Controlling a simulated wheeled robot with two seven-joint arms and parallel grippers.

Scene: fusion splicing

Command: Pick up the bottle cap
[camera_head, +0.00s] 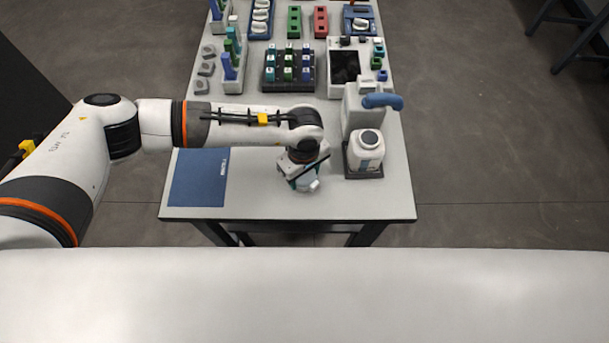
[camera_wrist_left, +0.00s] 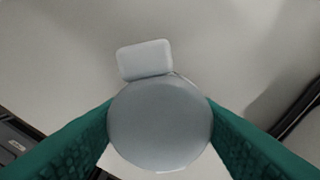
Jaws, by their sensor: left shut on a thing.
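The bottle cap (camera_wrist_left: 160,125) is a round, pale grey disc in the left wrist view. It sits between the two green fingers of my left gripper (camera_wrist_left: 160,128), which touch its sides. In the head view my left gripper (camera_head: 303,184) is low over the front part of the table, left of the white bottle (camera_head: 366,157). The bottle stands upright with a dark round top. A pale rounded block (camera_wrist_left: 145,60) shows against the cap's far edge; I cannot tell whether it is part of it. My right gripper is not in view.
A blue mat (camera_head: 198,178) lies to the left. Racks (camera_head: 288,86) and a white bin (camera_head: 333,88) fill the back. The table's front right corner is clear.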

